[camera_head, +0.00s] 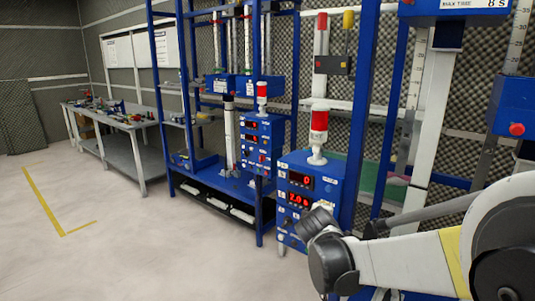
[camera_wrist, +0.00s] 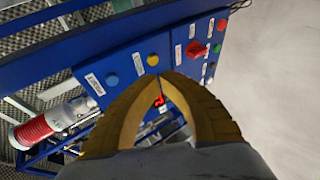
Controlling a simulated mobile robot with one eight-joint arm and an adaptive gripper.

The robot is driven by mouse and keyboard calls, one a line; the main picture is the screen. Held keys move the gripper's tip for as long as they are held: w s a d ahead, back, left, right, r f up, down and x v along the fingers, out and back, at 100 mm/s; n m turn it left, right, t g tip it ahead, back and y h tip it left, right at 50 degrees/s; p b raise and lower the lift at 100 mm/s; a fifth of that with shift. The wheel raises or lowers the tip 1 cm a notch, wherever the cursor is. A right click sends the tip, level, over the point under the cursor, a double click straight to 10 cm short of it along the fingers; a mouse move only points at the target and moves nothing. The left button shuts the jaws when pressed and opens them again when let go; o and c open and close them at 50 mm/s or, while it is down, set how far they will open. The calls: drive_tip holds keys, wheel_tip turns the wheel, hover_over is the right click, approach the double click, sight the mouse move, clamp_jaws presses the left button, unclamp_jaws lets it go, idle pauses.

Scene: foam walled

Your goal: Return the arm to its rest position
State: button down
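My arm (camera_head: 410,260) enters the head view from the lower right, white with dark joints and a yellow band, and reaches left in front of the blue control box (camera_head: 292,231). My gripper's fingers are not clear there. In the wrist view my gripper (camera_wrist: 158,77) shows two yellow fingers with their tips together and nothing held between them. Beyond the tips is a blue panel (camera_wrist: 130,48) with a yellow button (camera_wrist: 153,60), a blue button (camera_wrist: 112,80) and a red knob (camera_wrist: 197,49). I cannot tell whether the fingertips touch the panel.
A red and white lamp (camera_head: 318,133) stands on the control box. Blue racks (camera_head: 363,110) with more control boxes (camera_head: 262,142) line the wall. A workbench (camera_head: 125,120) with small items stands at the back left. The floor (camera_head: 120,230) at left is clear, with yellow tape.

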drive_tip(key=s+d+f+m+g+y, duration=0.1)
drive_tip(key=s+m, duration=0.5)
drive_tip(key=s, duration=1.1)
drive_tip(key=s+d+m+g+y, duration=0.2)
drive_tip(key=s+m+g, duration=0.2)
drive_tip(key=s, duration=1.4)
drive_tip(key=m, duration=0.3)
drive_tip(key=shift+f, duration=0.4)
